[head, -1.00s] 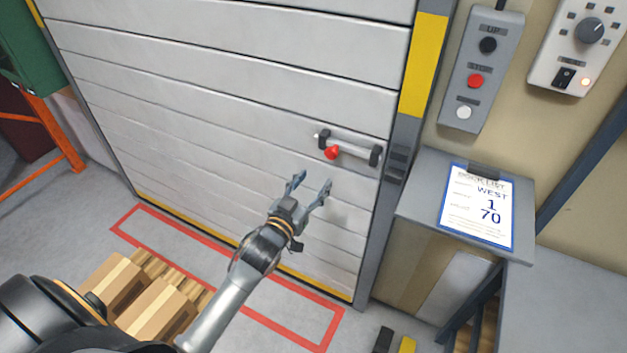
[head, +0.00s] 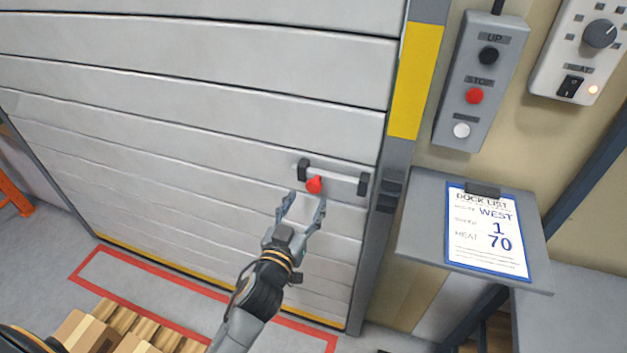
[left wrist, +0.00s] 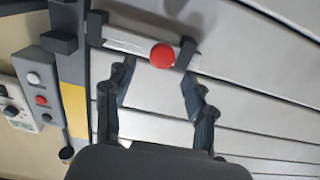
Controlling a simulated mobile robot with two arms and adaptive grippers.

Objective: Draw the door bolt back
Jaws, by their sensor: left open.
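The door bolt (head: 340,175) is a light bar held between two dark brackets on the grey slatted door (head: 200,110). Its red knob (head: 314,184) sits near the left bracket. My left gripper (head: 307,203) is open, with its fingertips just below the knob in the head view. In the left wrist view the bolt (left wrist: 128,40) runs across the top, and the red knob (left wrist: 162,56) shows between and beyond the two open fingers (left wrist: 157,75). I cannot tell whether a finger touches the knob. My right gripper is not in view.
A dark catch (head: 389,194) is on the door frame right of the bolt. A control box (head: 478,85) with UP and STOP buttons hangs on the wall. A dock list (head: 487,230) lies on a ledge. Cartons (head: 82,332) stand at the lower left.

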